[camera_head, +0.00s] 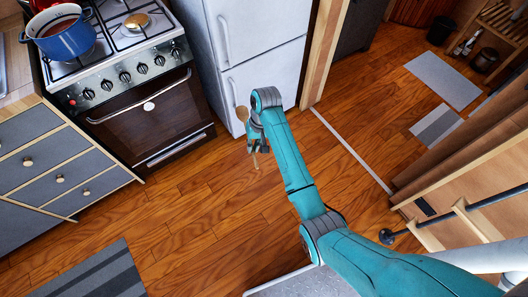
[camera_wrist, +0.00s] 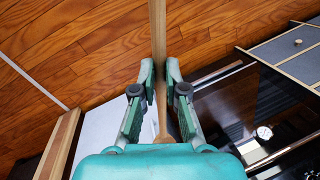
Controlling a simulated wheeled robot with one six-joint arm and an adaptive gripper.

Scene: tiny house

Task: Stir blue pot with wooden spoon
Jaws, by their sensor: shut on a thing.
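The blue pot (camera_head: 66,38) stands on the stove at the upper left in the head view. It has a reddish-brown content and a light handle or spoon-like piece at its left rim. My gripper (camera_head: 252,143) is in front of the white fridge, well to the right of the pot and apart from it. It is shut on the wooden spoon (camera_head: 243,115). In the wrist view, the spoon's shaft (camera_wrist: 158,45) runs between the two fingertips of my gripper (camera_wrist: 160,80), and its wider end points toward the gripper's body.
The stove (camera_head: 150,95) with its oven door stands left of the white fridge (camera_head: 250,50). Grey drawers (camera_head: 45,160) are at the left. A gold-coloured round item (camera_head: 137,21) sits on another burner. The wooden floor (camera_head: 200,215) is open, with a striped mat (camera_head: 95,275) at lower left.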

